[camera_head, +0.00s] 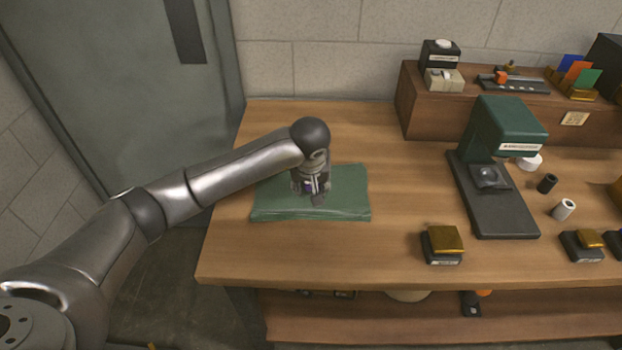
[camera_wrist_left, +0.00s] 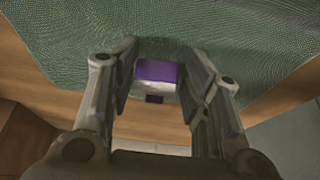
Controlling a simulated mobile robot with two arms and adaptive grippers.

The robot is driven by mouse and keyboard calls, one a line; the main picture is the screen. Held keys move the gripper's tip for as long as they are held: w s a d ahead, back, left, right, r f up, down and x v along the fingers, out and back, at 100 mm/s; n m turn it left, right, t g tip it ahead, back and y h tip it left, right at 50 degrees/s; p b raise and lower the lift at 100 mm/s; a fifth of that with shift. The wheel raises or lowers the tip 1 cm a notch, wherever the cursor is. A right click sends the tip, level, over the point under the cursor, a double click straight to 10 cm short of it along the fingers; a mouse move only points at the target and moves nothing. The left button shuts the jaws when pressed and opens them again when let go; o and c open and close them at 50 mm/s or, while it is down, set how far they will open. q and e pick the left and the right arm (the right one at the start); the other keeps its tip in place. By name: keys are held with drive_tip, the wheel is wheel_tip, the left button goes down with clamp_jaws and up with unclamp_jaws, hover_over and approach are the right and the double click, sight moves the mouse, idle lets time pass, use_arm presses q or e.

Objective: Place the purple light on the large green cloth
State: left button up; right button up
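The purple light (camera_wrist_left: 157,72) is a small block with a purple top, a pale side and a dark lower part. My left gripper (camera_head: 313,194) is over the middle of the large green cloth (camera_head: 347,208), pointing down. In the left wrist view its fingers (camera_wrist_left: 160,75) are on both sides of the light and appear to grip it. Whether the light touches the cloth I cannot tell. The cloth lies flat on the left part of the wooden table. My right gripper is not in view.
A green and black press-like device (camera_head: 503,135) stands on the right of the table. A block with a gold top (camera_head: 443,243) is near the front edge. A wooden riser (camera_head: 430,105) with small items is at the back right. The table around the cloth is clear.

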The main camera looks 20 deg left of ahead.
use_arm(q)
drive_tip(key=shift+o, duration=0.5)
drive_tip(key=shift+f, duration=0.2)
drive_tip(key=shift+w+r, duration=0.1)
drive_tip(key=shift+r, duration=0.1)
drive_tip(key=shift+r, duration=0.1)
drive_tip(key=shift+r+p, duration=0.6)
drive_tip(key=shift+p, duration=0.05)
drive_tip(key=b+v, duration=0.1)
drive_tip(key=v, duration=1.1)
